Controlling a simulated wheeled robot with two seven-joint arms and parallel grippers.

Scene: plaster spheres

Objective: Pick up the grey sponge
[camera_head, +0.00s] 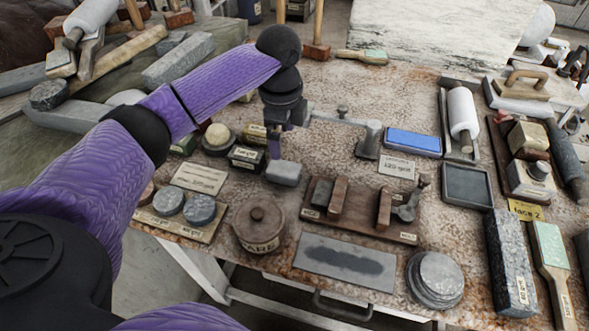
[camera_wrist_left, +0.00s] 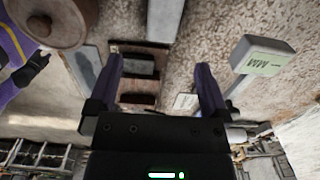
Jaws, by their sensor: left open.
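The grey sponge (camera_head: 284,172) is a small light grey block with rounded edges. It lies on the speckled worktable, left of the middle in the head view. My left gripper (camera_head: 277,150) is above it, a finger pointing down at it; from this angle I cannot tell how large the gap is. In the left wrist view, the two fingers of my left gripper (camera_wrist_left: 161,82) are spread, with nothing held between them. My right gripper is not in the head view.
A lidded pot (camera_head: 258,224) and a wooden rack (camera_head: 325,226) stand on the near side of the sponge. Small labelled boxes (camera_head: 246,158) sit close on its left.

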